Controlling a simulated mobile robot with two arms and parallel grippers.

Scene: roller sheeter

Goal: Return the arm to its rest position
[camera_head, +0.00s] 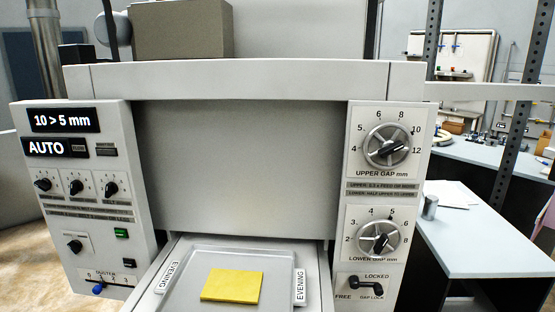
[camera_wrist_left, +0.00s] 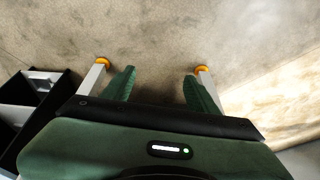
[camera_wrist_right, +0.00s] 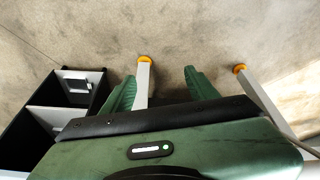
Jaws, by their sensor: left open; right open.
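My left gripper (camera_wrist_left: 160,88) shows in the left wrist view with its two green fingers spread apart. It is open and empty above a bare floor. My right gripper (camera_wrist_right: 158,88) shows in the right wrist view, also open and empty. Neither gripper nor arm shows in the head view. The roller sheeter (camera_head: 240,80) fills the middle of the head view. A flat yellow sheet (camera_head: 232,286) lies on its grey tray (camera_head: 190,262), between two labels reading EVENING.
The sheeter's left panel (camera_head: 85,215) has a display reading 10 > 5 mm and AUTO. Its right panel (camera_head: 387,190) has upper and lower gap dials and a gap lock lever. A table (camera_head: 480,240) with a small grey cylinder (camera_head: 430,207) stands at the right.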

